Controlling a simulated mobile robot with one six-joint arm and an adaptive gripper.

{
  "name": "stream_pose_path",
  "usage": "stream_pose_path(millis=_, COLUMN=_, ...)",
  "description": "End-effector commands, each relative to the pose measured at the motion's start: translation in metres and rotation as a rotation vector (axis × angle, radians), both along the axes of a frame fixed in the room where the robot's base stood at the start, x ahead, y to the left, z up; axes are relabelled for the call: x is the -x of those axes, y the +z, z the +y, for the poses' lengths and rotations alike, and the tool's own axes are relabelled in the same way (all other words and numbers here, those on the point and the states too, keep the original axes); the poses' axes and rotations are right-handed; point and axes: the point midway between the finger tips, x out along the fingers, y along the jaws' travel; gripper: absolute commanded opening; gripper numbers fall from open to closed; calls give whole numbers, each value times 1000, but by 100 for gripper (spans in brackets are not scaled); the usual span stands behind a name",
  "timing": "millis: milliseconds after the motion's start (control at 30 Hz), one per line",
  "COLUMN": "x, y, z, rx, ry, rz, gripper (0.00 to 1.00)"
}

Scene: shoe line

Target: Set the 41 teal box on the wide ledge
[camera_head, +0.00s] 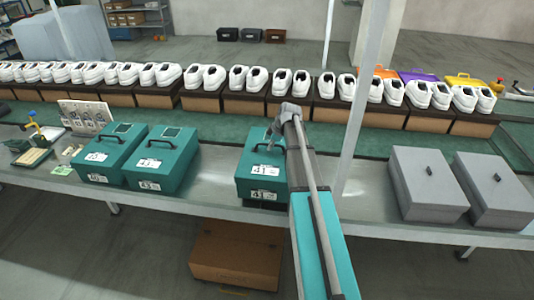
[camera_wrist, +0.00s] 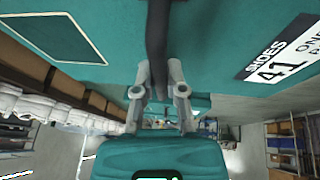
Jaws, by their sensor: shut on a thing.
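The 41 teal box (camera_head: 258,177) is near the middle of the grey metal ledge (camera_head: 345,172) in the head view, with white labels on its lid and front. Its lid and 41 label also show large in the wrist view (camera_wrist: 225,40). My gripper (camera_head: 272,137) is at the top of this box. In the wrist view my gripper's fingers (camera_wrist: 158,92) are shut around its black handle (camera_wrist: 158,40). A dark strip shows under the box's front edge; I cannot tell surely whether it is clear of the ledge.
Two other teal boxes (camera_head: 108,152) (camera_head: 163,161) stand left on the same surface, and two grey boxes (camera_head: 428,183) (camera_head: 497,187) stand right. White shoes (camera_head: 205,76) line the back. A thin post (camera_head: 362,95) rises right of my arm. Bare surface lies on both sides of the 41 box.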

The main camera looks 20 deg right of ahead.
Motion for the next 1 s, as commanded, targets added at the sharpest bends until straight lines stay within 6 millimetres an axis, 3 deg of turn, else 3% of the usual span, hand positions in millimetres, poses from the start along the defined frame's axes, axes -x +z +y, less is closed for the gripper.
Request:
stream_pose_path(millis=267, x=-10, y=-14, z=2, rx=-1, ry=0, rz=-1, gripper=0)
stream_pose_path(millis=600, x=-8, y=-37, z=2, rx=-1, ry=0, rz=-1, gripper=0)
stream_pose_path(millis=1000, x=-8, y=-39, z=2, rx=-1, ry=0, rz=-1, gripper=0)
